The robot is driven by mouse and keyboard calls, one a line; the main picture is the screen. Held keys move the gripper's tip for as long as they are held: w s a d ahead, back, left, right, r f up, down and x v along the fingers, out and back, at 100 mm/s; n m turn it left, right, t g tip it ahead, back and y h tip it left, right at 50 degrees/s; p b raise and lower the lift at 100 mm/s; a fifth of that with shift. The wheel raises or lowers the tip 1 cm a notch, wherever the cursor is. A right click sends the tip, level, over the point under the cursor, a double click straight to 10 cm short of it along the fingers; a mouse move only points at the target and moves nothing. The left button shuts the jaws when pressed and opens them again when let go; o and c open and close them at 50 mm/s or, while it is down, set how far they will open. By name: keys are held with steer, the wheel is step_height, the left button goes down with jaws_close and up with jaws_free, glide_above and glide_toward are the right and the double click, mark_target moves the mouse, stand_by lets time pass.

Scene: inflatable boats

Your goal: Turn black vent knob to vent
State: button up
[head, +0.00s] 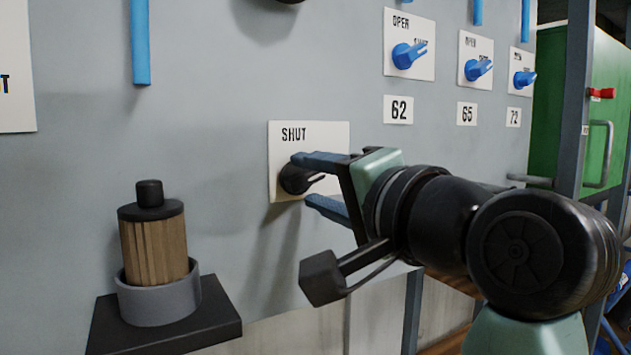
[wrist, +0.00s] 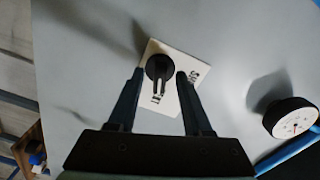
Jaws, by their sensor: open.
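The black vent knob (head: 296,180) sits on a white label plate (head: 283,138) reading SHUT, on the grey panel. Its pointer extends right, toward my gripper, in the head view; any other word on the plate is hidden there. My gripper (head: 318,180) is open, its two fingers reaching toward the panel above and below the pointer. In the wrist view the knob (wrist: 159,68) lies between and just beyond the fingertips of my gripper (wrist: 160,75). Its pointer points down between the fingers. I cannot tell whether either finger touches it.
Blue knobs (head: 404,56) on OPEN/SHUT plates are at upper right, above number labels such as 62 (head: 398,110). A wooden-sided cylinder (head: 154,250) stands on a black shelf (head: 220,325) at lower left. A round gauge (wrist: 292,118) is right in the wrist view. A green cabinet (head: 606,60) is far right.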

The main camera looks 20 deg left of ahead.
steer(key=b+v, duration=0.6)
steer(key=v, duration=0.7)
